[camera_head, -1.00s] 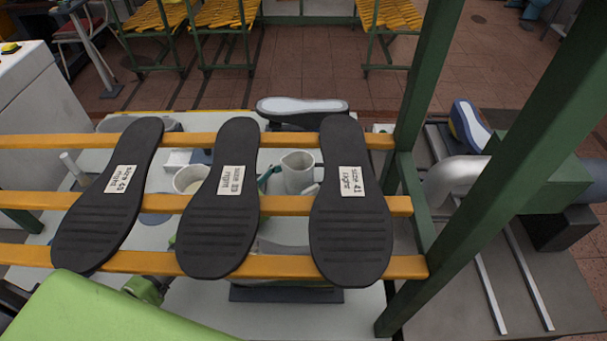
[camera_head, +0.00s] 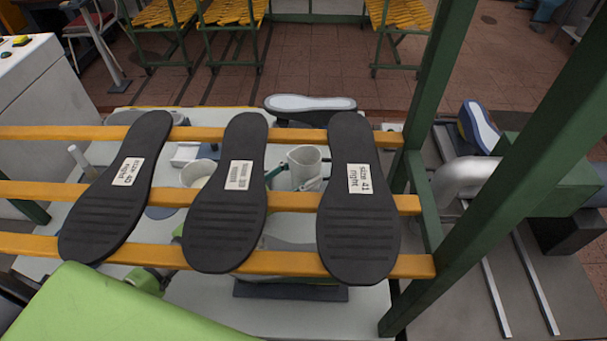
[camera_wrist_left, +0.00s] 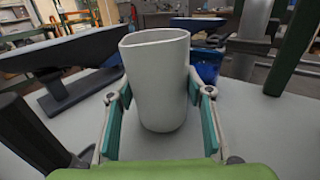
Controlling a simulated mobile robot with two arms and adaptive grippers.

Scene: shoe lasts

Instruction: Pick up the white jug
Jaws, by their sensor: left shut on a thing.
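The white jug (camera_head: 304,163) stands upright on the light worktop behind the rack, seen between the middle and right black soles. In the left wrist view the jug (camera_wrist_left: 158,75) is large and central, its rim open at the top. My left gripper (camera_wrist_left: 160,103) is shut on it, one teal-padded finger on each side. In the head view the left gripper (camera_head: 292,180) shows only in part at the jug's lower body; the soles and rack bars hide the rest. My right gripper is in neither view.
A rack with yellow bars (camera_head: 290,202) and green posts (camera_head: 455,90) holds three black soles, such as the middle one (camera_head: 225,215), in front of the jug. A white cup (camera_head: 197,172) stands left of it. A blue bin (camera_wrist_left: 206,66) is behind it in the wrist view.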

